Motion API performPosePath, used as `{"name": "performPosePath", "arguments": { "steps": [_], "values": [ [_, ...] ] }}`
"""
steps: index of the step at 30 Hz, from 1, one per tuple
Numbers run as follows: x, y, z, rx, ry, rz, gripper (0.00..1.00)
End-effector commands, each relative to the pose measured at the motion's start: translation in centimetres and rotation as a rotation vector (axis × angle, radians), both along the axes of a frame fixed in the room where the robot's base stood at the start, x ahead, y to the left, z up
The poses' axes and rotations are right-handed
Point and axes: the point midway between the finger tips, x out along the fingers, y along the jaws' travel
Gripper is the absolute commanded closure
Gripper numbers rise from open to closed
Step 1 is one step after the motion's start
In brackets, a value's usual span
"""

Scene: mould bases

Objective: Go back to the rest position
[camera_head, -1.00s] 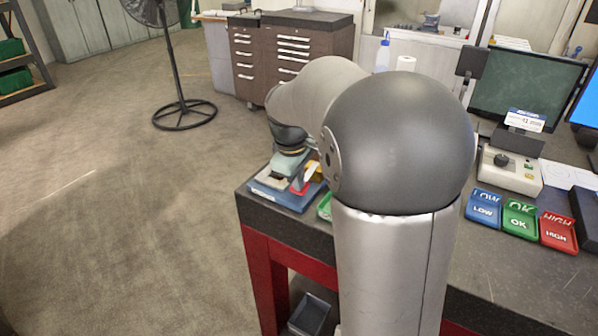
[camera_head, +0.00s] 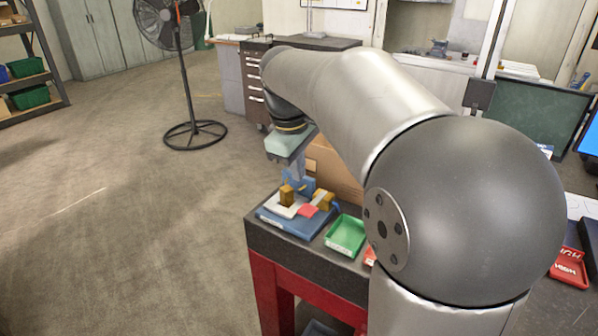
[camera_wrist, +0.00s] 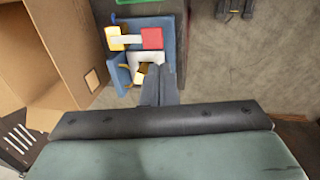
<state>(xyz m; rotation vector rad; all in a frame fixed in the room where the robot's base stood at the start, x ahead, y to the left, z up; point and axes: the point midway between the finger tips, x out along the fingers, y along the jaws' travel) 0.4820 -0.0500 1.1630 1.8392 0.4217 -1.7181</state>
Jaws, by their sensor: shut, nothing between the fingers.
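My gripper (camera_head: 297,168) is above the left end of the dark bench (camera_head: 335,273), over a blue base (camera_head: 291,222). Its fingers (camera_wrist: 160,88) point down at the base in the wrist view and are shut with nothing held. On the base are a white part (camera_head: 286,209), a red block (camera_head: 308,210) and yellow blocks (camera_head: 322,199). They also show in the wrist view, with the red block (camera_wrist: 152,38) and a yellow block (camera_wrist: 116,38) at either end of a white bar. The fingertips look apart from the base, but the exact gap is hard to tell.
A green tray (camera_head: 346,236) lies right of the base. An open cardboard box (camera_head: 335,172) stands close behind it, and fills the left of the wrist view (camera_wrist: 50,60). A red HIGH tray (camera_head: 570,268) is at far right. A fan (camera_head: 186,70) stands on open floor.

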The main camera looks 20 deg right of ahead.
Motion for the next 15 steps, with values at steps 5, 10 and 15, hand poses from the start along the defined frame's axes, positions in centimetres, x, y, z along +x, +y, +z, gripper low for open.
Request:
{"name": "performPosePath", "arguments": {
  "steps": [5, 10, 15],
  "values": [
    [0.0, 0.0, 0.0, 0.000, 0.000, 0.000, 1.00],
    [-0.4, 0.1, -0.3, 0.005, 0.000, -0.010, 1.00],
    [-5.0, 1.6, -3.7, 0.067, 0.004, -0.130, 1.00]
  ]
}}
